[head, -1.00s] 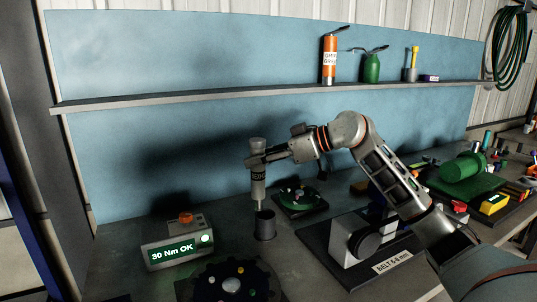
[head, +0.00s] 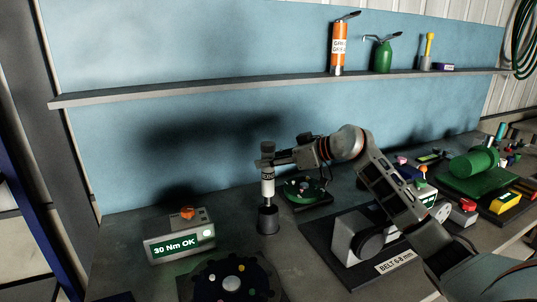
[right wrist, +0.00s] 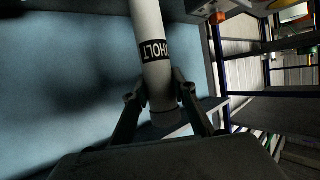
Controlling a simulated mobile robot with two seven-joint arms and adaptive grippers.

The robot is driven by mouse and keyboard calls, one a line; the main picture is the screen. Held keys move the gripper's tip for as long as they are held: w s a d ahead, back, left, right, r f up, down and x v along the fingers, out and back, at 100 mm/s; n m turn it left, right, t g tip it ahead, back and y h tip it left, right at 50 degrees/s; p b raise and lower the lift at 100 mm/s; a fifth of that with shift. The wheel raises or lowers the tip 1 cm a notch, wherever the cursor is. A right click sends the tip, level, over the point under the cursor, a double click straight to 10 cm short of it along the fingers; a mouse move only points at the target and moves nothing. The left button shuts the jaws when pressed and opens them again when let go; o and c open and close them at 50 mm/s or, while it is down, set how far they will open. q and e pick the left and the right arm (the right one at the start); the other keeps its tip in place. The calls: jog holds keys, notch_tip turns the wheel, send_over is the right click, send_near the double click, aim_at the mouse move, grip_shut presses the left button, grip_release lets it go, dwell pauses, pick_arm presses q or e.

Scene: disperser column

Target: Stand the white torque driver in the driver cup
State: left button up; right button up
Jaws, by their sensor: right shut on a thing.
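The white torque driver (head: 267,186) stands about upright in the head view. My right gripper (head: 268,161) is shut on its upper part, coming from the right. The driver's lower end is at the mouth of the grey driver cup (head: 268,222) and seems to be inside it; the tip is hidden. In the right wrist view the white driver (right wrist: 149,25), with a black lettered band, lies between the two fingers (right wrist: 162,95). The cup cannot be made out there. My left gripper is not in view.
A torque display reading "30 Nm OK" (head: 180,246) stands left of the cup. A dark gear-like plate (head: 232,285) lies in front. A green round part on a dark base (head: 303,190) is behind right. A belt fixture (head: 352,240) sits to the right, under my arm.

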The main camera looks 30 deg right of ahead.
aim_at(268, 186)
jog(key=shift+f, duration=4.3)
jog(key=o, duration=1.2)
jog(key=shift+f, duration=0.25)
jog(key=v, duration=1.2)
jog(key=shift+s, duration=0.1)
